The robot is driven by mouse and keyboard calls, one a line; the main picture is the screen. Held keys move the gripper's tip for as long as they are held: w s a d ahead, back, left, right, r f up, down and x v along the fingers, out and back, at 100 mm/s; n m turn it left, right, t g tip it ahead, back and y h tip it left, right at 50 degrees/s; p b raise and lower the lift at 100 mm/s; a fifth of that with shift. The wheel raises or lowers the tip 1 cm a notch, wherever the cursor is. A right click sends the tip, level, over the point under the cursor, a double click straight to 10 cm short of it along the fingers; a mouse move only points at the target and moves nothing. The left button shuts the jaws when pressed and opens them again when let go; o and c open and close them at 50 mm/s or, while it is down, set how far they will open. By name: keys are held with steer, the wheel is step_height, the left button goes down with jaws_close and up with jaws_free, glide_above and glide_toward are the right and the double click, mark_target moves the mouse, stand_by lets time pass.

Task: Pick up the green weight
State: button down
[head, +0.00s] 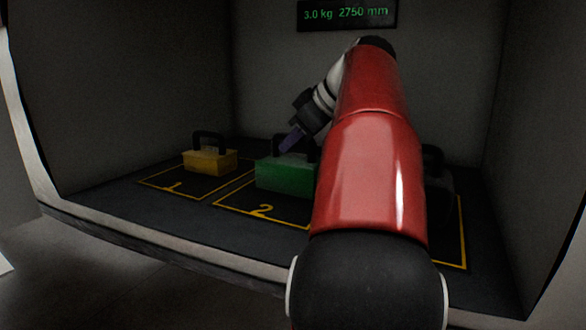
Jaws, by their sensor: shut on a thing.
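The green weight (283,176) is a block standing in the yellow-outlined area marked 2 inside the dark bay. Its right end is hidden behind my red arm. Its dark handle on top is partly covered by my gripper (290,143). My gripper reaches down from the upper right onto the handle and is shut on it. I cannot tell whether the weight is touching the floor or slightly raised.
A yellow weight (210,161) with a black handle stands in area 1 on the left. A dark weight (438,178) is partly hidden behind my arm on the right. A display (347,14) on the back wall reads "3.0 kg 2750 mm". Walls enclose the bay's sides.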

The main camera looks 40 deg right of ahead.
steer(key=shift+r, duration=0.15)
steer(key=shift+r+p, duration=0.65)
steer(key=shift+r, duration=1.15)
steer(key=s+a+b, duration=0.2)
steer(key=s+a, duration=0.1)
steer(key=a, duration=0.5)
steer(key=s+a+b, duration=0.2)
steer(key=s+a, duration=0.2)
steer(key=a, duration=0.4)
steer(key=shift+a, duration=0.35)
steer(key=shift+f, duration=0.1)
steer(key=c, duration=2)
jaws_free()
jaws_close()
